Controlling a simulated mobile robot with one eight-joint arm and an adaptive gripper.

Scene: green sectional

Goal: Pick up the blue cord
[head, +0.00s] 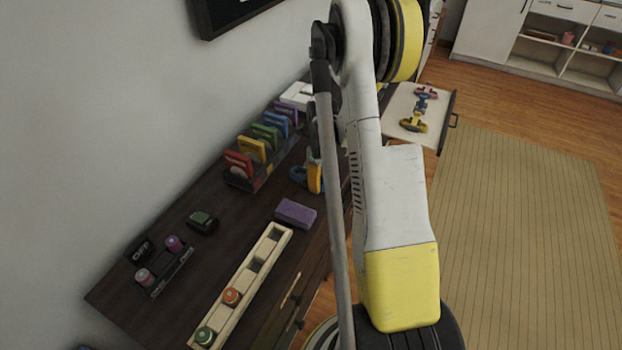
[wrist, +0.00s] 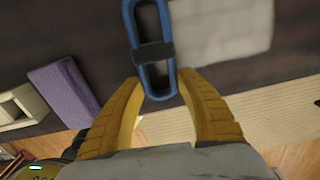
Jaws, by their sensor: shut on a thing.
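The blue cord (wrist: 128,22) is a coiled loop with a dark band around its middle, at the top centre of the wrist view. Its near end lies between the two yellow fingertips of my gripper (wrist: 161,82), which is shut on it. In the head view the cord (head: 298,175) shows at the dark tabletop's right side, beside a yellow finger of my gripper (head: 315,178). My arm hides the rest of the gripper there. I cannot tell whether the cord touches the tabletop.
A purple block (head: 296,213) lies close by, with a long cream tray (head: 226,308) nearer. A rack of coloured items (head: 262,160) stands behind. A beige rug (head: 520,230) covers the floor at right.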

